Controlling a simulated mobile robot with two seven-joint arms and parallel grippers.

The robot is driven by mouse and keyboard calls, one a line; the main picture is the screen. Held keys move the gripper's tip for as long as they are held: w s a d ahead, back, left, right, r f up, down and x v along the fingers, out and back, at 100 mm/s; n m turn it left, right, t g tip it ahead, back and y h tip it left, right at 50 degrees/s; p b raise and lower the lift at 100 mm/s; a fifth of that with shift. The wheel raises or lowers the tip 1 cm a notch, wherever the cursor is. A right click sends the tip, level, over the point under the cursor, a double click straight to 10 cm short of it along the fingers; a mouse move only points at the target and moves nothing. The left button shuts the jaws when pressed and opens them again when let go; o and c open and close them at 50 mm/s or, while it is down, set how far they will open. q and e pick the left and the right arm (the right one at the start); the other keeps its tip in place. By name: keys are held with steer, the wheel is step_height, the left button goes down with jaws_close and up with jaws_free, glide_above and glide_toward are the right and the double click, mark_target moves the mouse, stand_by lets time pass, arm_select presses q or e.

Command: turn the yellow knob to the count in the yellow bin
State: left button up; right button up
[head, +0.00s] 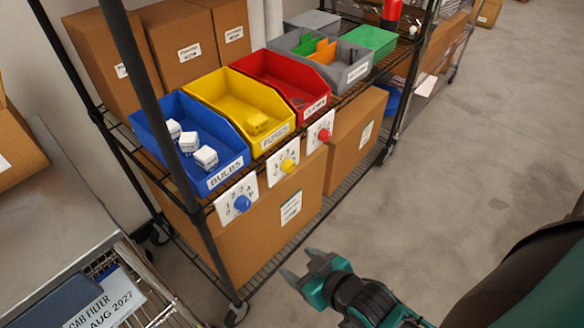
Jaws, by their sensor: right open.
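The yellow knob (288,165) sits on a white numbered dial plate (275,171) on the shelf front, below the yellow bin (217,83). Its pointer is too small to read. The yellow bin, labelled as fuses, holds one visible yellow piece (257,123) near its front; its front wall may hide more. My right gripper (300,265) is open and empty, low in front of the shelf, below the knob and well apart from it. My left gripper is not in view.
The blue bin (155,127) holds 3 white boxes, with a blue knob (242,203) below. The red bin (262,66) has a red knob (323,135). A black shelf post (165,140) stands in front at left. The floor (450,150) at right is clear.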

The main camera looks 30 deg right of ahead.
steer(key=shift+f, duration=0.1)
steer(key=n+t+y+b, duration=0.2)
steer(key=t+y+b, duration=0.1)
steer(key=t+b, duration=0.35)
glide_toward(291, 168)
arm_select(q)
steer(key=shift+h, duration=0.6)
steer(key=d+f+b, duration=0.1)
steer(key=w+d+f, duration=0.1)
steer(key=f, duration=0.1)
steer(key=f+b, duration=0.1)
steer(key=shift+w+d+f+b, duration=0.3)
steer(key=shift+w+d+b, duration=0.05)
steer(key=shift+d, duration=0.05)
arm_select(e)
steer(key=x, duration=0.9)
steer(key=shift+d, duration=0.1)
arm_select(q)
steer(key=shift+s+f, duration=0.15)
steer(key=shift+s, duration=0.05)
arm_select(e)
steer(key=c, duration=1)
